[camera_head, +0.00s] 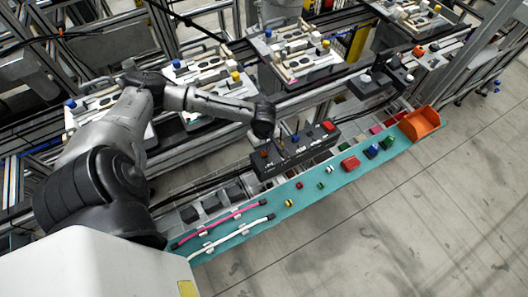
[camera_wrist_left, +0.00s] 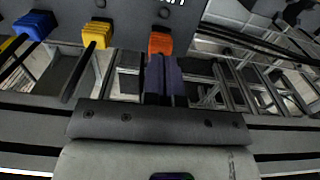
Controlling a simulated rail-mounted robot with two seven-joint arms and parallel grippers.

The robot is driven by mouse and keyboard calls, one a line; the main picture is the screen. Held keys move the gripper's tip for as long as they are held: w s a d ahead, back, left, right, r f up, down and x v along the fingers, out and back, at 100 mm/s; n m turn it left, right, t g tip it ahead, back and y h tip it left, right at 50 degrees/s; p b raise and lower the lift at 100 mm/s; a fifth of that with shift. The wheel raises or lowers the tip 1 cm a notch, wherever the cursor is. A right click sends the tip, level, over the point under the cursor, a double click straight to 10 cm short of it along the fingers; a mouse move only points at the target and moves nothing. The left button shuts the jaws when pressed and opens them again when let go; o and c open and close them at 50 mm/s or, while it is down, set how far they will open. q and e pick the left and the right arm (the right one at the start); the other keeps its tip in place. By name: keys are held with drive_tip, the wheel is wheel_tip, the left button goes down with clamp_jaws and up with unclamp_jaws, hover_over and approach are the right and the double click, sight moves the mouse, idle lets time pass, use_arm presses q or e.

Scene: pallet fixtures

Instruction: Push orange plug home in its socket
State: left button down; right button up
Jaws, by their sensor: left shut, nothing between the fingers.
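The orange plug (camera_head: 264,153) stands at the left end of the long black socket block (camera_head: 300,151). In the left wrist view the orange plug (camera_wrist_left: 160,43) is at the top centre, just past my fingertips. My left gripper (camera_wrist_left: 165,60) is shut and empty, its fingers lined up with the plug and overlapping its edge. I cannot tell whether they touch. In the head view the left gripper (camera_head: 267,137) hangs over the block near the orange plug. How deep the plug sits is hidden. My right gripper is not in view.
A blue plug (camera_wrist_left: 36,24) and a yellow plug (camera_wrist_left: 96,33) stand beside the orange one. A teal strip (camera_head: 300,197) in front holds small coloured parts, pink and white cables, and an orange bin (camera_head: 420,124). Pallet fixtures (camera_head: 300,50) stand behind.

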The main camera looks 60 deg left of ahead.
use_arm(q)
drive_tip(key=shift+f, duration=0.8)
drive_tip(key=shift+p, duration=0.45)
idle(0.6)
wheel_tip(320, 180, up, 4)
drive_tip(key=p, duration=0.5)
drive_tip(key=shift+f, duration=0.25)
wheel_tip(320, 180, up, 4)
drive_tip(key=p, duration=0.5)
drive_tip(key=shift+f, duration=0.2)
idle(0.5)
